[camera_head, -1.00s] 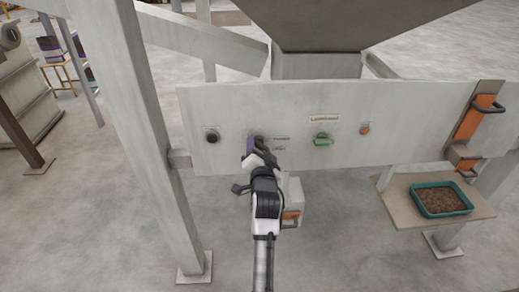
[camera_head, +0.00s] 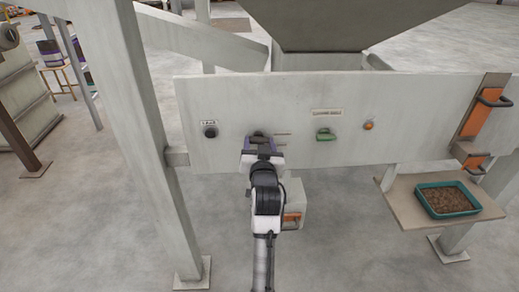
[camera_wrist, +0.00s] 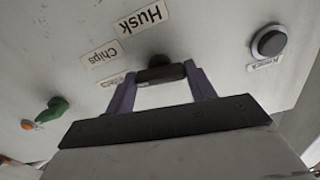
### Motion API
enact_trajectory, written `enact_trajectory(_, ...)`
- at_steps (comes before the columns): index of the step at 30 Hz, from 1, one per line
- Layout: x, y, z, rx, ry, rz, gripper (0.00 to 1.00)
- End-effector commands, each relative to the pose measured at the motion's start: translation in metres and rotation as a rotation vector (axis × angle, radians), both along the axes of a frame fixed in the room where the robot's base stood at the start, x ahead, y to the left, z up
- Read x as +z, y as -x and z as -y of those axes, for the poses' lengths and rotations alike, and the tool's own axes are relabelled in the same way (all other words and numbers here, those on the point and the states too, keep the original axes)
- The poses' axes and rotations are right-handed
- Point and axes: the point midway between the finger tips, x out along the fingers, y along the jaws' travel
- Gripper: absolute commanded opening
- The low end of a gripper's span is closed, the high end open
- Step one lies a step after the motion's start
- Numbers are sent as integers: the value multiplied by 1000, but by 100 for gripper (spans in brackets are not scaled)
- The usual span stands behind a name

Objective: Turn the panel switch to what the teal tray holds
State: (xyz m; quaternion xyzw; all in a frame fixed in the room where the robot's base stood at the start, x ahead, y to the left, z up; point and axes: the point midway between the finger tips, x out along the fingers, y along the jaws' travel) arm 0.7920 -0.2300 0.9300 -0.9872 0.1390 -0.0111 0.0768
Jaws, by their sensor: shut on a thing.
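The teal tray (camera_head: 419,199) sits on a small shelf at the right of the head view. It holds brown, lumpy bits; their exact kind is hard to tell. The panel switch is a dark handle (camera_wrist: 160,73) on the pale panel. In the wrist view, labels reading Husk (camera_wrist: 140,19) and Chips (camera_wrist: 101,54) stand by it, upside down or tilted; a third label (camera_wrist: 115,80) is partly hidden by a finger. My gripper (camera_wrist: 160,88) is shut on the switch handle, a purple finger on each side. In the head view my gripper (camera_head: 262,145) covers most of the switch.
A round black knob (camera_head: 210,131) is left of the switch. A green handle (camera_head: 325,135) and an orange button (camera_head: 368,125) are to its right. A leg post (camera_head: 150,150) stands left of my arm. The tray's shelf (camera_head: 400,200) juts out at right.

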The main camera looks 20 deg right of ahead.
Motion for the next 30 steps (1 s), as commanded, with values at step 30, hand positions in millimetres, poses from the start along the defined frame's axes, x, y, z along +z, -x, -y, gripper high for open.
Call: enact_trajectory(30, -1, 0, 0, -1, 166, -50, 70)
